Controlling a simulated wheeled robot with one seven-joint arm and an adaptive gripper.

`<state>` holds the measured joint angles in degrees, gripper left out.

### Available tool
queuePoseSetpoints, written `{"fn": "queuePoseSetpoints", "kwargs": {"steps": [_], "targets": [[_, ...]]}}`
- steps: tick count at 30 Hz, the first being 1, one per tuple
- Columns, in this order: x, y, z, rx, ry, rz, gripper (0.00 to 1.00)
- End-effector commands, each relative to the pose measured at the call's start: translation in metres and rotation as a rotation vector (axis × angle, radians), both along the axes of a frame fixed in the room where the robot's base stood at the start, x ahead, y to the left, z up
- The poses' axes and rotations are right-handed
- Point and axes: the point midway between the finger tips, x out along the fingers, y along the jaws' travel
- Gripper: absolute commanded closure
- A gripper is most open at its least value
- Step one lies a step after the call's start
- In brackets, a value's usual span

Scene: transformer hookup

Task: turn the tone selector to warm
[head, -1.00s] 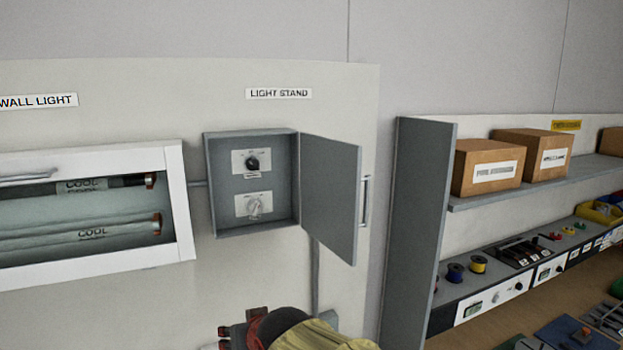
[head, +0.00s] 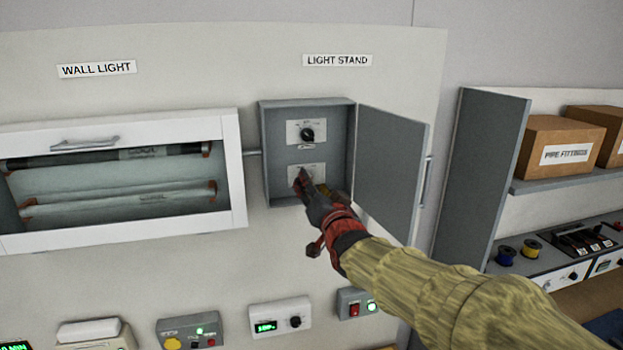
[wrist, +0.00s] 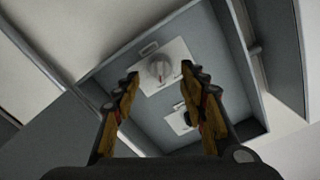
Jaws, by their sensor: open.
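The light stand's grey box (head: 268,150) hangs on the wall with its door open to the right. The plate lettering is too small to read, so I cannot tell which setting either knob points to.
The open door (head: 392,172) stands just right of my arm. The wall light case (head: 232,180) is to the left. Below are small control boxes (head: 280,318) on the wall. A grey shelf panel (head: 485,180) and cardboard boxes (head: 562,152) are at the right.

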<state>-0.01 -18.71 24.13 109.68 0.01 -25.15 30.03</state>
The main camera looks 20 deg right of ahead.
Motion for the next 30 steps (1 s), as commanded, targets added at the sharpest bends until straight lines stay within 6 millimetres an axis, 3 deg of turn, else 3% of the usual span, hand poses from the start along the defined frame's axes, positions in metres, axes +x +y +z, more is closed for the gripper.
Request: {"fn": "queuePoseSetpoints", "kwargs": {"steps": [6,18,30], "targets": [[0.023,0.0,0.0,0.0,0.002,0.0,0.58],[0.029,0.0,0.0,-0.001,0.001,0.001,0.58],[0.029,0.0,0.0,-0.001,0.001,0.001,0.8]]}}
